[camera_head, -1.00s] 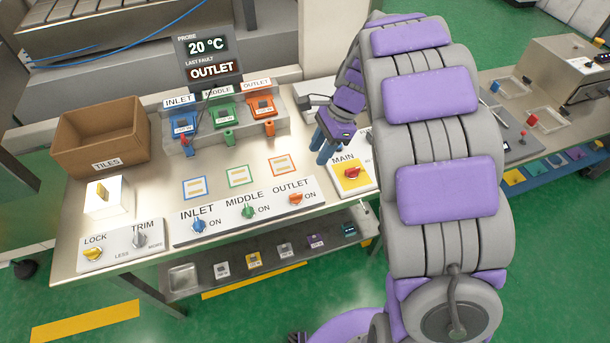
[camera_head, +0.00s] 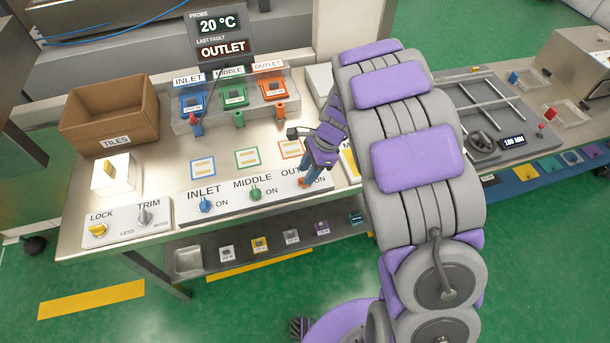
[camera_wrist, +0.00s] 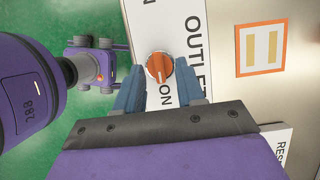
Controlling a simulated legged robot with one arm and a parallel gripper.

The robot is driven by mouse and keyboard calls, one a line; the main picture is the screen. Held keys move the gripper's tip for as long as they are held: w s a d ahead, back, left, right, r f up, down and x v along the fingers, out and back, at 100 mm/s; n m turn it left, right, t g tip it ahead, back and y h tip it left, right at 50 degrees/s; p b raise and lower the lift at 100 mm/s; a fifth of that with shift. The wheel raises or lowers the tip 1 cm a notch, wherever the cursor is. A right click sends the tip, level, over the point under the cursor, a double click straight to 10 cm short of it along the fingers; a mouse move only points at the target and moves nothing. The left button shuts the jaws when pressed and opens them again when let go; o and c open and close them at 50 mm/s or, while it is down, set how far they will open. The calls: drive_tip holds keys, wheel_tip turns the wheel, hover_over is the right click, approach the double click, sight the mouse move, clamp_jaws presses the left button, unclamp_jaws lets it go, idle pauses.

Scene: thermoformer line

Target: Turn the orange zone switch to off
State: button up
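The orange zone switch (camera_wrist: 159,67) is a round knob on the white OUTLET panel. In the wrist view its light pointer line runs slantwise, and the word ON is printed beside it. In the head view the switch (camera_head: 303,182) is mostly hidden by my gripper (camera_head: 314,173). In the wrist view my gripper (camera_wrist: 160,90) has its two blue fingers spread apart, with the near edge of the knob about between their tips. I cannot tell whether the fingers touch it. The blue INLET switch (camera_head: 206,204) and green MIDDLE switch (camera_head: 255,193) sit to the left on the same panel.
A white box (camera_head: 114,175), the LOCK and TRIM panel (camera_head: 125,232) and a brown tile bin (camera_head: 107,117) stand at the left. Orange, green and blue modules (camera_head: 234,97) sit behind. The MAIN panel (camera_head: 350,163) is close on the right, partly hidden by my arm.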

drive_tip(key=shift+s+a+f, duration=0.1)
drive_tip(key=shift+f, duration=0.85)
drive_tip(key=shift+a, duration=0.1)
drive_tip(key=shift+a, duration=0.1)
drive_tip(key=shift+c, duration=1.2)
clamp_jaws()
